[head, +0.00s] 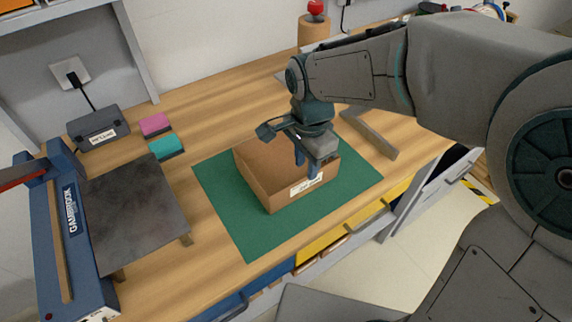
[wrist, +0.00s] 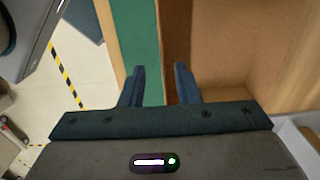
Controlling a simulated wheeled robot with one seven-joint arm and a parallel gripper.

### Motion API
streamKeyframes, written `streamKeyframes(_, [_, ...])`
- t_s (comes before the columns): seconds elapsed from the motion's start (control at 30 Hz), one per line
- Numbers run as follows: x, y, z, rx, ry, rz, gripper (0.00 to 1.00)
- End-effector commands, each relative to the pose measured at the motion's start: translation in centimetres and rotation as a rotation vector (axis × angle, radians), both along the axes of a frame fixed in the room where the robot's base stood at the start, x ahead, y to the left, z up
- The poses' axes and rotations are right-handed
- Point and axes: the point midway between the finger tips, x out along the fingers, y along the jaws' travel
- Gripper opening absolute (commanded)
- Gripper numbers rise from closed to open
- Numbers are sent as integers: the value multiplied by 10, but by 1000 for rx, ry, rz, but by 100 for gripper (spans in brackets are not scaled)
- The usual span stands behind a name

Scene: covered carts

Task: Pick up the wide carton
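The wide carton is an open-topped brown cardboard box (head: 258,187) with a white label on its front wall. It sits upright on a green mat (head: 228,218) on the wooden bench. My gripper (head: 306,168) is at the carton's front wall, towards its right end. In the wrist view the two blue fingers (wrist: 160,84) are apart. One finger is over the green mat outside the carton and the other is over the carton's inside (wrist: 230,50). The wall's rim runs between them. I cannot tell whether either finger touches the wall. My gripper hides part of the carton's right side.
A blue-framed machine with a dark plate (head: 135,212) stands at the left. A dark grey box (head: 95,128), a pink block (head: 155,125) and a teal block (head: 166,147) are behind. A grey bar (head: 368,134) lies right of the mat. Drawers line the bench front.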

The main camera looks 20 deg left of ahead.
Motion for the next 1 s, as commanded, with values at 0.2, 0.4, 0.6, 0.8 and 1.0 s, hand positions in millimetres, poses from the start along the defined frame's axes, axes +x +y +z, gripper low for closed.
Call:
streamKeyframes(0.2, [0, 0, -24, -1, 1, 1, 29])
streamKeyframes(0.4, [3, -2, -43, -2, 3, 0, 29])
streamKeyframes(0.6, [6, -2, -71, -2, 1, 1, 29])
streamKeyframes(0.8, [6, -2, -77, 0, -1, 1, 29])
streamKeyframes(1.0, [6, -2, -77, 0, -1, 1, 4])
